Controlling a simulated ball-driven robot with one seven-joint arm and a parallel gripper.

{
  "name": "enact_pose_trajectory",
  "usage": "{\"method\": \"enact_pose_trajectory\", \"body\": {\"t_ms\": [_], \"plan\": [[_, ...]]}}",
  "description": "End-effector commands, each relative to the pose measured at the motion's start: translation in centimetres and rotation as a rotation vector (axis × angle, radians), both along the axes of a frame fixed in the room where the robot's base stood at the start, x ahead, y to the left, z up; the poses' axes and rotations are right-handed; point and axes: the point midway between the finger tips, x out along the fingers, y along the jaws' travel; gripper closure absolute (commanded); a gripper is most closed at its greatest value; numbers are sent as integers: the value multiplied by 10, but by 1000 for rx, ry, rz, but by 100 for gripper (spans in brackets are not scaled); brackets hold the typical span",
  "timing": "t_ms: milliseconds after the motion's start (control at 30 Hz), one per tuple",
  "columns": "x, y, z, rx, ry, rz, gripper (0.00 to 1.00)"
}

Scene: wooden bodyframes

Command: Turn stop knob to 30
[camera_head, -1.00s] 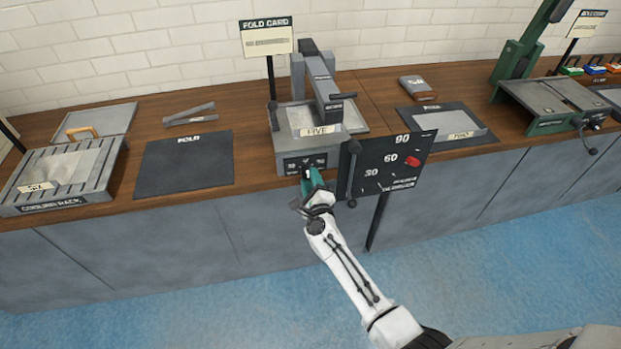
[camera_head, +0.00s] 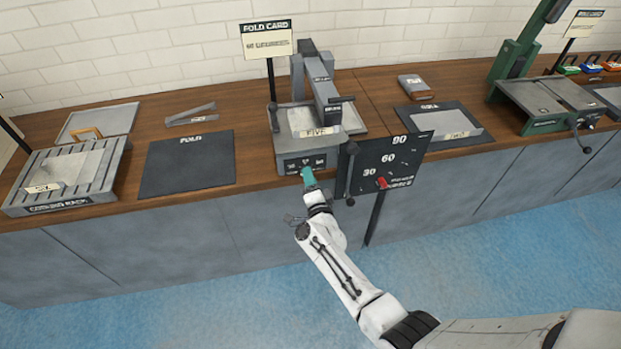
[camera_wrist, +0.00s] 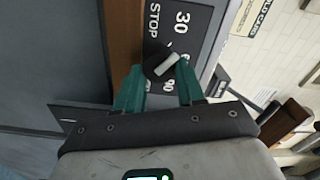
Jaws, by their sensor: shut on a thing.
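The stop knob (camera_wrist: 162,64) is a dark round dial with a pale bar, on a dark panel marked STOP, 30 and 90 in the wrist view. A further mark is partly covered by the knob. My gripper (camera_wrist: 160,72) has its teal fingers on either side of the knob, shut on it. In the head view my gripper (camera_head: 307,174) is at the front panel (camera_head: 304,163) of the grey press (camera_head: 325,90), and hides the knob there. I cannot tell exactly which mark the bar points to.
A black board (camera_head: 375,160) marked 30, 60 and 90, with a red pointer (camera_head: 382,183) low on it, stands right of my gripper. A dark lever (camera_head: 351,175) hangs between them. A fold mat (camera_head: 187,163) and cooling rack (camera_head: 62,178) are left. Blue floor is clear in front.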

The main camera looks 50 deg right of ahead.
Motion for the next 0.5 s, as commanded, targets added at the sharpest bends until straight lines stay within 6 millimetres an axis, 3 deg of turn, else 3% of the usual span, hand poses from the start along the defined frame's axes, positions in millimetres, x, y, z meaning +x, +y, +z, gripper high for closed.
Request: {"method": "enact_pose_trajectory", "body": {"t_ms": [500], "plan": [[0,1,-1,-102,72,2,92]]}}
